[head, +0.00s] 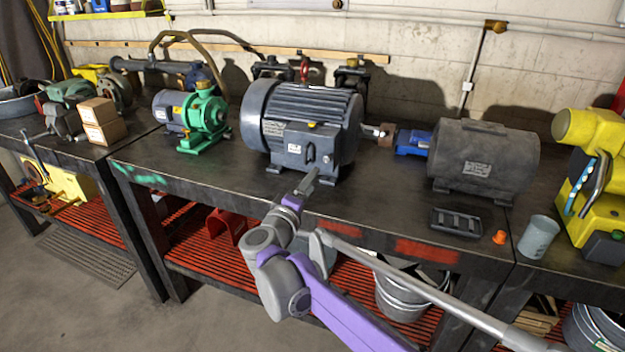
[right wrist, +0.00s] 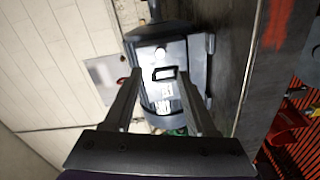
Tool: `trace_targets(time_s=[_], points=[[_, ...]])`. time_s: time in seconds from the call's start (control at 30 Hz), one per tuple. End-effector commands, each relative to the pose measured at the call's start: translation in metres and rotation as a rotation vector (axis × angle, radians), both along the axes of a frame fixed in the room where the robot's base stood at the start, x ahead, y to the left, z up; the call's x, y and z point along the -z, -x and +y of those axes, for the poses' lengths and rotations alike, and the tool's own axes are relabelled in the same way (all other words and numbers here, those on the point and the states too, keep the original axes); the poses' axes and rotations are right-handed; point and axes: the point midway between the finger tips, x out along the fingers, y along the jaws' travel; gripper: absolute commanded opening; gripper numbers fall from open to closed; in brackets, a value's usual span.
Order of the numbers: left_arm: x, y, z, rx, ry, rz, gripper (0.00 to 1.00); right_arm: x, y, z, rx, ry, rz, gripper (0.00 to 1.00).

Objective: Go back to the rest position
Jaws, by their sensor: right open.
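My right gripper (head: 308,182) reaches in from the lower right in the head view, at the front edge of the bench, just in front of the large dark grey motor (head: 310,112). In the right wrist view its two fingers (right wrist: 158,76) are spread apart with nothing gripped. The grey motor (right wrist: 168,50) shows beyond and between the fingers, with its white label and terminal box; I cannot tell the exact gap. My left gripper is in neither view.
The dark bench (head: 375,200) carries a green pump (head: 205,115), a dark cylindrical motor (head: 480,160), a black tray (head: 456,222), an orange cone (head: 499,237), a grey cup (head: 538,237) and a yellow machine (head: 600,200). Metal buckets (head: 400,300) stand below. Floor is free at left.

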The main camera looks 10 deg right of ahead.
Motion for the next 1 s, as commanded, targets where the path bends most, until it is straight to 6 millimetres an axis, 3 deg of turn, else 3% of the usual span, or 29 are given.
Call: trace_targets(time_s=[0.33,0.47,0.6,0.77,0.87,1.0], points=[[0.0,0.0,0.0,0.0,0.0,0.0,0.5,-0.007,0.002,0.001,-0.054,-0.033,-0.045,0.56],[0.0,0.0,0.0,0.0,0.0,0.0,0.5,-0.021,0.011,0.009,-0.228,-0.15,-0.14,0.56],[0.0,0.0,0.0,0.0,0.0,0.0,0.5,-0.019,0.038,0.028,-0.474,-0.358,-0.166,0.56],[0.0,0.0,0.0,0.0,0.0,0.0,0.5,0.02,0.091,0.047,-0.647,-0.641,-0.026,0.56],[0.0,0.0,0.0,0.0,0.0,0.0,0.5,0.059,0.135,0.049,-0.653,-0.823,0.122,0.56],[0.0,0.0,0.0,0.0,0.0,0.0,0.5,0.127,0.208,0.037,-0.505,-1.062,0.348,0.56]])
